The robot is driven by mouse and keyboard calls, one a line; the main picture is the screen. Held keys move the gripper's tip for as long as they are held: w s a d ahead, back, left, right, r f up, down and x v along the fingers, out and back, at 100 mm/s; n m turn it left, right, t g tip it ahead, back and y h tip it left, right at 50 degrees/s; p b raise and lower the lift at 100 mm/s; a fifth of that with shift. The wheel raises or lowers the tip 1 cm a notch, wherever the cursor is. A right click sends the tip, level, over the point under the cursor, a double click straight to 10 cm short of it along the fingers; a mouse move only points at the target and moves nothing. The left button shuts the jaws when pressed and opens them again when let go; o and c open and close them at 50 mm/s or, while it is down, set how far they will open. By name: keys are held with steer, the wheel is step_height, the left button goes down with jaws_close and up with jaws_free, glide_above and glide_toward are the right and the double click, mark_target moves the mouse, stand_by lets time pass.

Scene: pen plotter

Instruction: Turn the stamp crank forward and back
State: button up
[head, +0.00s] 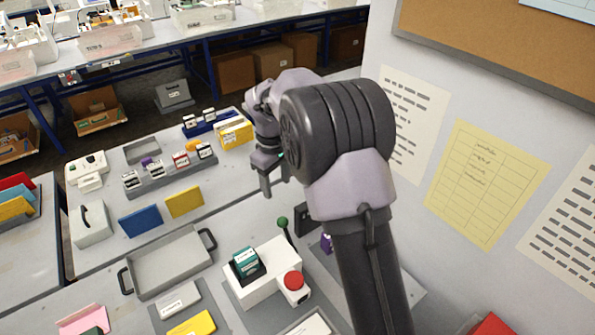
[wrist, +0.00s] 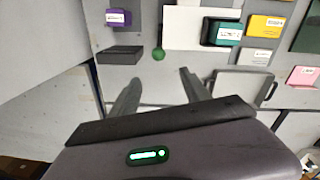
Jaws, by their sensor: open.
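The stamp crank shows in the head view as a dark lever with a green knob (head: 283,222), beside a white stamp station (head: 262,287). A teal block (head: 246,261) sits in a dark holder on the station, and a red button (head: 293,281) is at its front right. My gripper (head: 275,184) is open and empty, above and behind the knob. In the wrist view the green knob (wrist: 158,54) appears beyond the two spread fingertips (wrist: 159,77), roughly in line with the gap and apart from them. The lever below the knob is mostly hidden there.
A grey tray (head: 168,262) with black handles lies left of the station. A black block (head: 306,217) and a purple block (head: 327,243) are right of the crank. A rack of cartridges (head: 170,175) stands farther back. A wall with posted sheets (head: 485,182) bounds the right side.

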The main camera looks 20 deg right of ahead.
mark_target(282, 218)
steer(key=f+b, duration=0.1)
steer(key=f, duration=0.5)
steer(key=f+b, duration=0.1)
steer(key=f, duration=0.5)
steer(key=d+f+b, duration=0.1)
steer(key=f+b, duration=0.1)
steer(key=f, duration=0.4)
steer(key=shift+w, duration=0.1)
jaws_close()
stand_by(0.4)
